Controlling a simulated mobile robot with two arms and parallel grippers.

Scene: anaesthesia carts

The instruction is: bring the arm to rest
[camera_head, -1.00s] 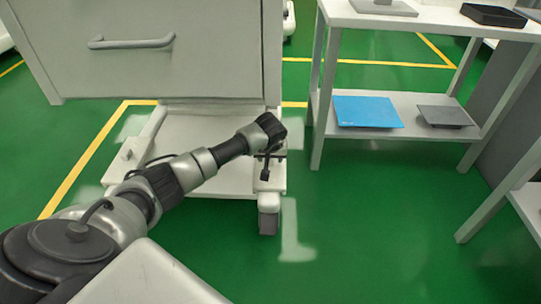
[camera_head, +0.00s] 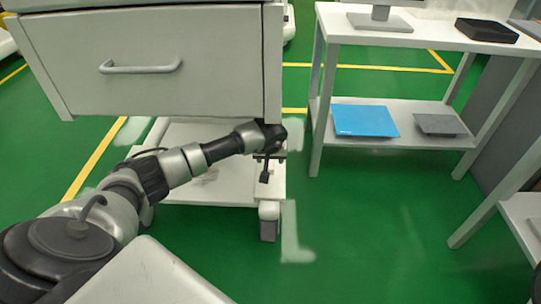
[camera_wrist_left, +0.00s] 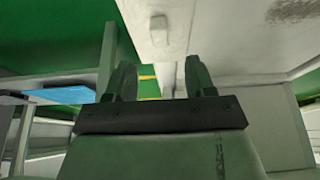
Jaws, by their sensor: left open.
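My left arm comes in from the left in the head view and reaches out in front of the cart (camera_head: 150,60). My left gripper (camera_head: 265,170) is small and dark at the arm's end, below the cart's drawer body and above its base. In the left wrist view the gripper (camera_wrist_left: 160,80) shows two dark fingers spread apart with nothing between them. A pale surface of the cart (camera_wrist_left: 160,30) fills the top of that view, close beyond the fingers. I cannot tell whether anything touches it. My right gripper is in neither view.
The cart has a drawer handle (camera_head: 140,68) and a low base with a caster (camera_head: 268,222). A white shelf table (camera_head: 400,40) stands to the right, with a blue flat box (camera_head: 364,121) and a grey device (camera_head: 440,125) on its lower shelf. Green floor (camera_head: 370,230) is clear between.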

